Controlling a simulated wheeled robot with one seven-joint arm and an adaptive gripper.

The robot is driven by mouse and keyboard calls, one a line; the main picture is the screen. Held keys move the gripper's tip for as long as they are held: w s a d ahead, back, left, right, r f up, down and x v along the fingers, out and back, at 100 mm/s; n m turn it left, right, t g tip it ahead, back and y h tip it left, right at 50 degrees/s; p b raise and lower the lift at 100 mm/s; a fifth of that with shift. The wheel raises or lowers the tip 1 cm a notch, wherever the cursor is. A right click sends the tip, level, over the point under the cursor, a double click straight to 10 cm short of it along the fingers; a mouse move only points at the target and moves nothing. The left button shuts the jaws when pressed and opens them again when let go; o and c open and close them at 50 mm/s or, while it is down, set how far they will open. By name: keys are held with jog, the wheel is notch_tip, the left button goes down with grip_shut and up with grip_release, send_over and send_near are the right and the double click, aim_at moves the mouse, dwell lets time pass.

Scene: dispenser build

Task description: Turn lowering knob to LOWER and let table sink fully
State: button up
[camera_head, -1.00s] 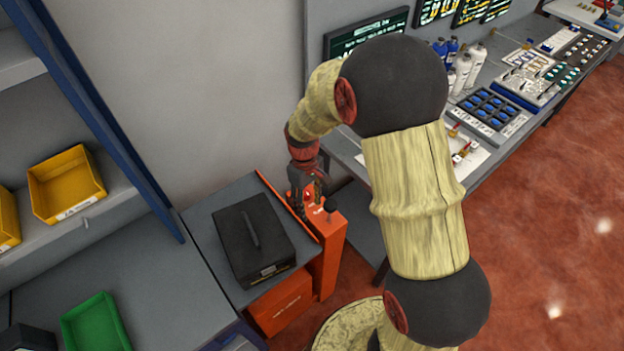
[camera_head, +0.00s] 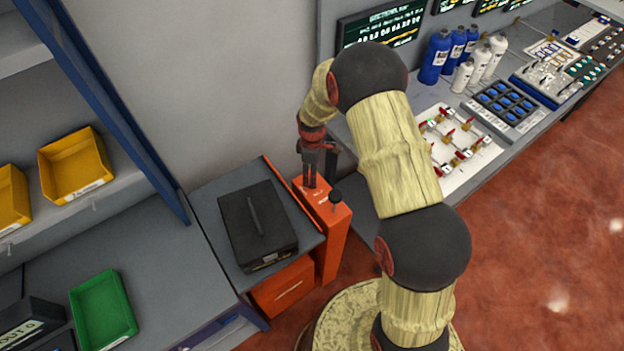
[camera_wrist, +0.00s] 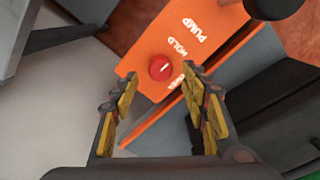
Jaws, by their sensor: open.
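The lowering knob (camera_wrist: 160,67) is a small red round knob with a white mark, on the top face of an orange pump unit (camera_head: 334,238). In the wrist view, PUMP and HOLD are printed near it, and a third label is partly hidden by a finger. My gripper (camera_wrist: 159,82) is open, its yellow-padded fingers to either side of the knob in that view; contact cannot be told. In the head view, my gripper (camera_head: 311,172) points down at the unit's top and hides the knob. The grey table (camera_head: 208,212) stands beside the unit, carrying a black case (camera_head: 257,228).
A black ball-topped lever (camera_head: 336,195) rises from the unit, close to my gripper. A bench (camera_head: 350,190) with bottles and panels is to the right. Shelving with yellow bins (camera_head: 75,165) and a green bin (camera_head: 103,310) is left. Open red floor (camera_head: 540,230) lies right.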

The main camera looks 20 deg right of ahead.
jog(key=shift+f, duration=2.1)
jog(key=c, duration=1.2)
jog(key=shift+o, duration=0.2)
